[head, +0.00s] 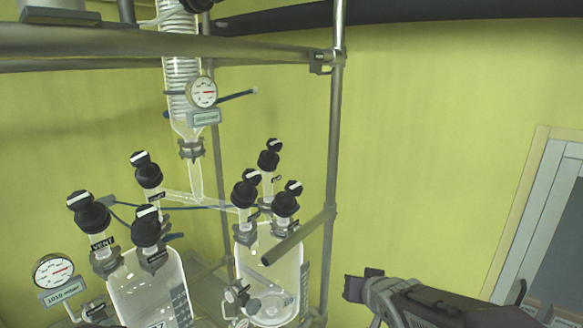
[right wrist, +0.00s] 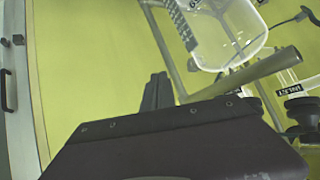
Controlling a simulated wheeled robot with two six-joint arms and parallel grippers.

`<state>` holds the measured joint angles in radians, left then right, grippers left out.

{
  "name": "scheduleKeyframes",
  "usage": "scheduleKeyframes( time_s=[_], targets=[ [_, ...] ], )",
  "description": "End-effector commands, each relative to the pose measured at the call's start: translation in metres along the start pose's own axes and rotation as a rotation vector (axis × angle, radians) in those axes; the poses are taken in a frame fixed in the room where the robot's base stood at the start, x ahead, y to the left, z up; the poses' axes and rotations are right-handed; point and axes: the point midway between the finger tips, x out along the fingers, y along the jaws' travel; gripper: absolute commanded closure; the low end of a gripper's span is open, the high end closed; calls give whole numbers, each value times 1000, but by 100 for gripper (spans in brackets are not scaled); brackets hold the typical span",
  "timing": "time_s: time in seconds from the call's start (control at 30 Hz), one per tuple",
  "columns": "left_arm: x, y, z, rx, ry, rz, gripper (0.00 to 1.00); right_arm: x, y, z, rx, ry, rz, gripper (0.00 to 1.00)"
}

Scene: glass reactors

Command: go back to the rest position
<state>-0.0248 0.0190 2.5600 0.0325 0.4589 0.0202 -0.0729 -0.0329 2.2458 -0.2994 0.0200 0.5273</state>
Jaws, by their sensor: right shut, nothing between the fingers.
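My right gripper (head: 366,286) comes in from the lower right of the head view, to the right of the reactor frame and apart from it. Its fingers are shut with nothing between them. In the right wrist view the dark fingers (right wrist: 157,92) show at the centre, with yellow wall behind them. My left gripper is not in view.
Two glass reactors (head: 150,285) (head: 268,262) with black-capped ports stand inside a metal pipe frame (head: 335,150). A horizontal bar (head: 298,238) juts out near my right gripper. A gauge (head: 53,270) is at left. A door frame (head: 530,220) is at right.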

Motion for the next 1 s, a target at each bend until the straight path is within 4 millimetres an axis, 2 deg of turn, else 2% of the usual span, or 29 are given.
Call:
scheduleKeyframes(
  time_s=[0.03, 0.13, 0.2, 0.3, 0.33, 0.4, 0.47, 1.0],
  targets=[
    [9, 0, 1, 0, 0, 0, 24, 10, 22, 47, 12, -105, 51, 100],
    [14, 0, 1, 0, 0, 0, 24, 6, 52, 130, 19, -329, 128, 100],
    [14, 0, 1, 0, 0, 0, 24, -9, 63, 180, 13, -479, 157, 100],
    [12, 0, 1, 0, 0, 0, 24, -35, 68, 232, -15, -656, 163, 100],
    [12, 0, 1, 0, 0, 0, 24, -42, 68, 243, -24, -697, 159, 100],
    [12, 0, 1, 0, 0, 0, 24, -55, 67, 259, -56, -773, 142, 100],
    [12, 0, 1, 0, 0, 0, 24, -59, 67, 263, -98, -802, 124, 100],
    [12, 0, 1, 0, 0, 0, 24, -58, 67, 261, -123, -798, 116, 100]
  ],
)
